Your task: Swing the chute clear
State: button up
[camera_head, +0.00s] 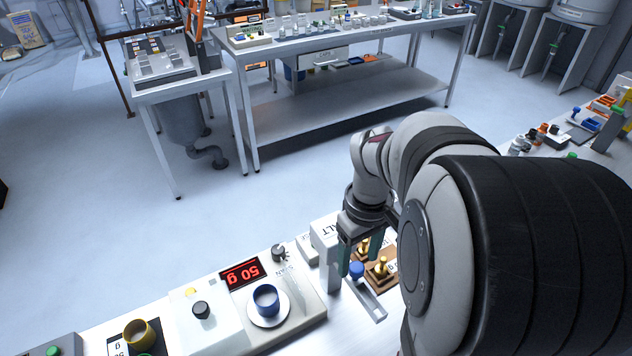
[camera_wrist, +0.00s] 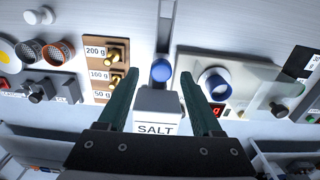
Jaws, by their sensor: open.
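The salt hopper (camera_head: 331,262) is a pale box; its SALT label faces up in the wrist view (camera_wrist: 156,129). A narrow grey chute (camera_head: 370,301) with a blue knob (camera_head: 356,270) lies beside it, pointing towards the near edge. In the wrist view the chute (camera_wrist: 166,30) runs away from the hopper, between the weights and the scale. My gripper (camera_head: 360,246) is open and empty above the knob. In the wrist view its green fingers (camera_wrist: 159,76) stand on either side of the blue knob (camera_wrist: 161,71), apart from it. The chute's hopper end is partly hidden.
A scale (camera_head: 313,312) reading 50 g, with a blue cup (camera_head: 266,299) on its pan, stands left of the chute. Brass weights (camera_head: 381,267) on a wooden block stand close on the right. A yellow cup (camera_head: 139,334) is farther left. My arm covers the right side.

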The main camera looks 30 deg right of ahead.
notch_tip(320, 180, up, 14)
jog(key=shift+r, duration=0.25)
jog(key=s+a+f+m, duration=0.1)
jog(key=s+a+f, duration=0.2)
jog(key=a, duration=0.3)
jog(key=s+a+f+m+y, duration=0.1)
jog(key=s+a+f+m, duration=0.1)
jog(key=s+a+f, duration=0.1)
jog(key=s+a+f+m, duration=0.1)
jog(key=s+a+f, duration=0.2)
jog(key=a, duration=0.5)
jog(key=shift+s+a+f+m+y, duration=0.25)
jog(key=shift+s+a+m+y, duration=0.05)
jog(key=shift+s, duration=0.5)
jog(key=o, duration=0.3)
jog(key=s+f, duration=0.1)
jog(key=s+a+f+m, duration=0.1)
jog(key=shift+s+a, duration=0.3)
jog(key=shift+o, duration=1.2)
jog(key=shift+w, duration=0.15)
notch_tip(320, 180, up, 15)
jog(key=m+h, duration=0.2)
jog(key=m, duration=1.1)
send_over(357, 266)
jog(key=w, duration=0.1)
notch_tip(357, 266, down, 10)
jog(key=shift+r, duration=0.15)
